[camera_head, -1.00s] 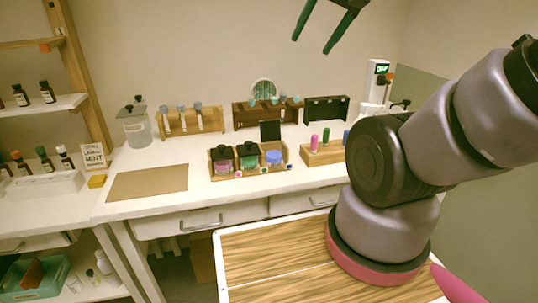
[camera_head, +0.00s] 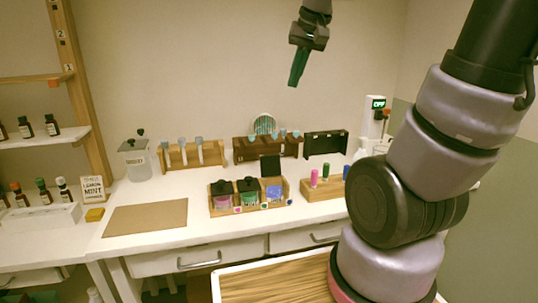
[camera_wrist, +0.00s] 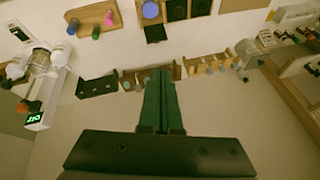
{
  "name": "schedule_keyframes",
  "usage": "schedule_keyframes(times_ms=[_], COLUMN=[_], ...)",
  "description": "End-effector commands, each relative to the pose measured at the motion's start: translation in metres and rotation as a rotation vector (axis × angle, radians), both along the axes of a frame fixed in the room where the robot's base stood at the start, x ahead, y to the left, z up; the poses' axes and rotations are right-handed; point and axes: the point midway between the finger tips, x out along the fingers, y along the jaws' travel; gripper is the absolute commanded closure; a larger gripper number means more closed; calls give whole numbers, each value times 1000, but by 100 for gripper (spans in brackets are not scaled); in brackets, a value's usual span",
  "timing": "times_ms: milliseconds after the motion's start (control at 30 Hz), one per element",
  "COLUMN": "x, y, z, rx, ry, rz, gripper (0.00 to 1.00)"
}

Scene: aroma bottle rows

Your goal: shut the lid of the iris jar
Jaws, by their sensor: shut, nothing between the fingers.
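A wooden tray (camera_head: 262,208) on the counter holds three jars. The left jar has pink contents (camera_head: 222,202) and the middle one green contents (camera_head: 249,199); black lids cover both. The right jar (camera_head: 274,195), blue-violet inside, stands open with its black square lid (camera_head: 270,166) upright behind it. No iris label is readable; this is the only open jar. The open jar (camera_wrist: 151,10) and its lid (camera_wrist: 155,33) also show at the top of the wrist view. My gripper (camera_head: 293,84) is shut and empty, pointing down, high above the counter and apart from the jars.
Behind the tray stand wooden racks with vials (camera_head: 193,154) and a dark rack (camera_head: 326,143). A block with coloured pegs (camera_head: 324,186) is to the right. A brown mat (camera_head: 146,218) lies left on clear white counter.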

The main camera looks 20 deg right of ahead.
Motion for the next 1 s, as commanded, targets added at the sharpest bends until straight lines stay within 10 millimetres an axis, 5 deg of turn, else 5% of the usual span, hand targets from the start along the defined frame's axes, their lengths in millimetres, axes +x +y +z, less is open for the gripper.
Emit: schedule_keyframes(times_ms=[300,500,700,1000], x=[112,163,184,188], y=[13,22,26,27], z=[-71,-130,-163,-196], rx=[-105,-158,-183,-186], ry=[188,282,325,335], rz=[122,191,227,231], gripper=[100,100,100,100])
